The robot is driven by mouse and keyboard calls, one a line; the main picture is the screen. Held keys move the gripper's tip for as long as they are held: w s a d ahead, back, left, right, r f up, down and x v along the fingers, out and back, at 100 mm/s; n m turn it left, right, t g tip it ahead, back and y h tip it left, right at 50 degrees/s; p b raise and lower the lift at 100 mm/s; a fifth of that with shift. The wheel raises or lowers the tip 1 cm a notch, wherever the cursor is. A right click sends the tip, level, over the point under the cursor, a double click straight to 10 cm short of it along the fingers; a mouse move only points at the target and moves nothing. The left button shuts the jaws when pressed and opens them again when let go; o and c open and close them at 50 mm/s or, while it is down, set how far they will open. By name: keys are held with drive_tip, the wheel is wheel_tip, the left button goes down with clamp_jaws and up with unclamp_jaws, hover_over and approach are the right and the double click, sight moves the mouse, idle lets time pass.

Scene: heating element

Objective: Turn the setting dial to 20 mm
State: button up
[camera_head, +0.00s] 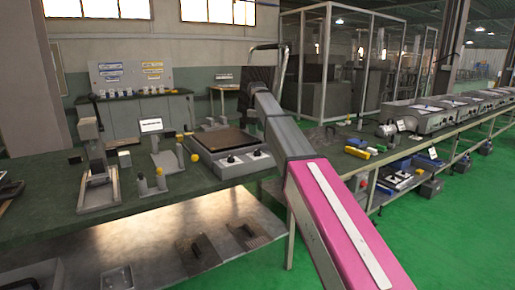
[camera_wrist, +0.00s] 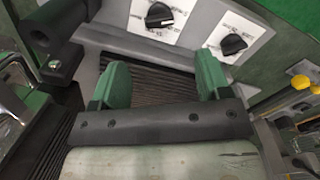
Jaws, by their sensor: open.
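In the wrist view, two black dials show on white label plates on a grey panel: one dial (camera_wrist: 158,15) at the top middle, the other dial (camera_wrist: 233,44) to its right. Their markings are too small to read, so I cannot tell which is the setting dial or its value. My gripper (camera_wrist: 160,65) is open and empty, its green fingers apart over a dark ribbed surface (camera_wrist: 150,82). The dials lie beyond the fingertips, not between them. In the head view, the heating unit (camera_head: 228,160) stands on the bench with both dials on its front; my gripper cannot be made out there.
A grey stand (camera_head: 98,180) and a small device with a white display (camera_head: 151,125) stand left of the unit on the green bench top (camera_head: 50,222). Yellow knobs (camera_wrist: 299,82) show at the right of the wrist view. A dark cylinder (camera_wrist: 55,25) is at its upper left.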

sight(257, 152)
wheel_tip(257, 152, down, 11)
drive_tip(key=shift+r, duration=0.15)
idle(0.4)
drive_tip(key=shift+c, duration=0.3)
drive_tip(key=c, duration=0.9)
